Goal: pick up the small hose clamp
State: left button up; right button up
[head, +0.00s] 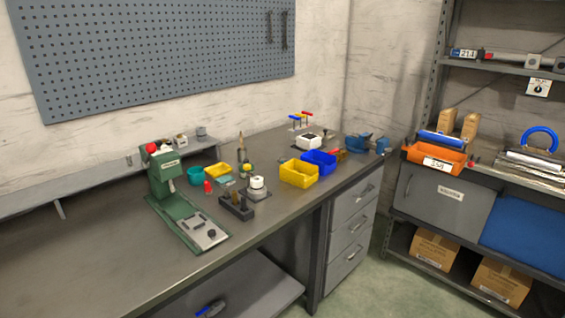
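I cannot make out a small hose clamp in the head view; the items on the workbench (120,265) are too small to tell apart for certain. A yellow bin (299,175) and a blue bin (319,161) stand side by side on the bench, and what they hold is not clear. Neither of my grippers is in view.
A green press (172,185) stands left of the small items. A dark block (237,207) and a blue vise (366,143) are also on the bench. A shelf unit with an orange bin (436,159) stands at right. The bench's front left is clear.

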aim_at(280, 160)
jog(key=i+l, duration=0.2)
jog(key=l, duration=0.15)
jog(key=i+l, duration=0.2)
jog(key=l, duration=0.15)
jog(key=i+l, duration=0.25)
jog(key=i+l+u, duration=0.1)
jog(key=l, duration=0.3)
jog(key=i, duration=0.1)
